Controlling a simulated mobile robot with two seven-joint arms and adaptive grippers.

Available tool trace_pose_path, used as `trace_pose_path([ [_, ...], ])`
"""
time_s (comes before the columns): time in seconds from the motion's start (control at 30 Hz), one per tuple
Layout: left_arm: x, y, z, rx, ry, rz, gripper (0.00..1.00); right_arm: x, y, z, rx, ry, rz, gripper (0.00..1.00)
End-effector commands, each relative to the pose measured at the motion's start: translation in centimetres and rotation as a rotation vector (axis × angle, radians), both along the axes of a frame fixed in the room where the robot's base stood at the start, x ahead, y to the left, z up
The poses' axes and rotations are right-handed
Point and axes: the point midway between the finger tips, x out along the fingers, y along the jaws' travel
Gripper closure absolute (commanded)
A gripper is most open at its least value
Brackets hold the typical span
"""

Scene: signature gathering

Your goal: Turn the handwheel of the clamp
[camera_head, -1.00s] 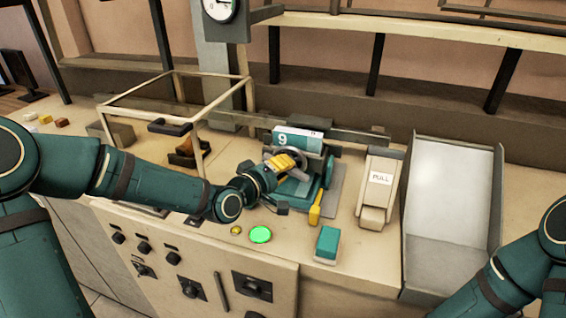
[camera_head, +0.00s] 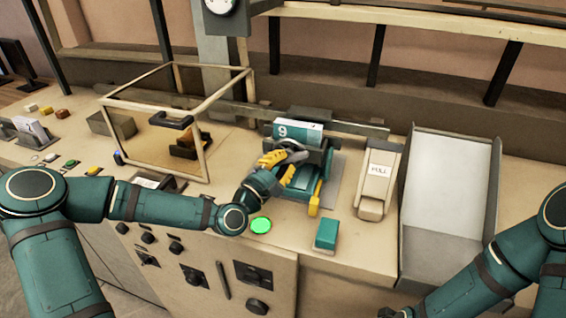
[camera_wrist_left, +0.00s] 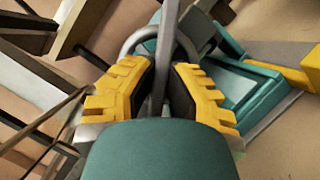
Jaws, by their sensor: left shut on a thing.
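The clamp (camera_head: 318,165) is a teal and dark device on the worktop, with a teal "9" block (camera_head: 290,132) at its back. Its grey handwheel (camera_head: 294,148) faces my left arm and is partly hidden by the yellow fingers. My left gripper (camera_head: 279,165) is shut on the handwheel. In the left wrist view the yellow fingers (camera_wrist_left: 160,88) stand on either side of a grey bar of the wheel, and the grey rim (camera_wrist_left: 136,38) curves behind them. My right gripper is out of view; only part of that arm shows at the lower right.
A glass-sided frame box (camera_head: 203,112) stands left of the clamp. A beige "PULL" lever unit (camera_head: 378,180) and a grey tray (camera_head: 452,190) stand to the right. A green button (camera_head: 260,225) and a teal block (camera_head: 327,235) lie in front.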

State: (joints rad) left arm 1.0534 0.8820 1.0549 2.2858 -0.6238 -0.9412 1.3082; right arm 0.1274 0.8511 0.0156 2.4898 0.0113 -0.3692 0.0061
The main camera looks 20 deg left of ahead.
Motion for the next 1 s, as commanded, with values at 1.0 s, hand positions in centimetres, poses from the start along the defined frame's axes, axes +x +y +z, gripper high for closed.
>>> trace_pose_path([
  [1.0, 0.08, -0.02, 0.16, -0.196, 0.002, 0.002, 0.6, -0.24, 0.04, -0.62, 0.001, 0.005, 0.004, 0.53],
])
